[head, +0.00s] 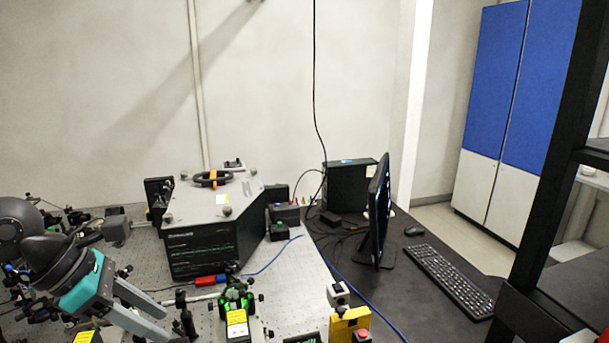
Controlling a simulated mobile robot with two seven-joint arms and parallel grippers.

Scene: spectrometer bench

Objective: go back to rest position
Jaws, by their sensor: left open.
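My left gripper (145,312) shows at the lower left in the head view, at the end of a dark arm with a teal band. Its two grey fingers are apart with nothing between them. It hangs above the optical bench, in front of the dark spectrometer box (210,248) and to the left of a green-lit optical mount (236,298). My right gripper is not in view.
The perforated bench (300,275) carries several small mounts and cables. A yellow box with a red button (350,327) stands at the front. To the right, a dark desk (400,300) holds a monitor (376,212) and keyboard (448,280). A black frame (550,190) rises at far right.

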